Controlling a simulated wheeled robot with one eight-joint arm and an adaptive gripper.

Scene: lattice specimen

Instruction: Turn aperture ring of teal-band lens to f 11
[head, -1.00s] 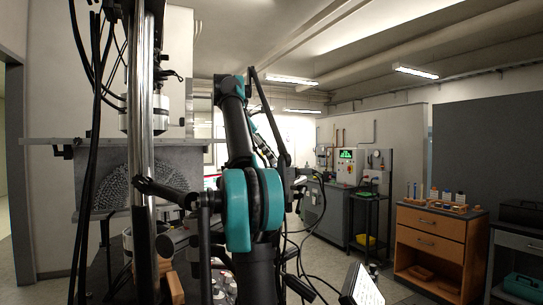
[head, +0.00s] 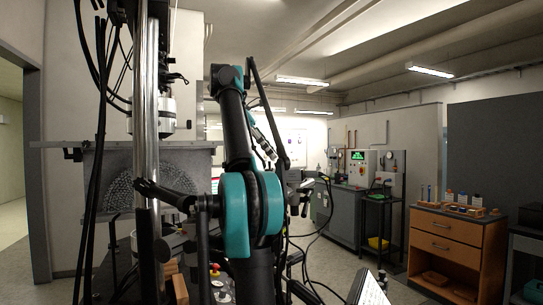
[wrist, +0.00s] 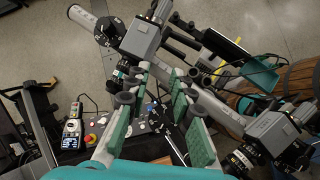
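In the wrist view, my gripper (wrist: 158,84) is open, with its two green-padded fingers apart and nothing seen held between them. A dark lens (wrist: 122,76) on a grey camera body (wrist: 150,38) lies beyond the left fingertip. Another lens (wrist: 242,160), dark with pale markings, is on a grey camera body (wrist: 272,136) at lower right, beside the right finger. Both are apart from the pads as far as I can tell. My gripper is not clear in the head view.
A control panel with a red button (wrist: 89,139) and a handheld meter (wrist: 73,128) sit at left in the wrist view. In the head view, a testing-machine column (head: 147,150) stands close at left. A wooden drawer cabinet (head: 455,250) is at right, with open floor before it.

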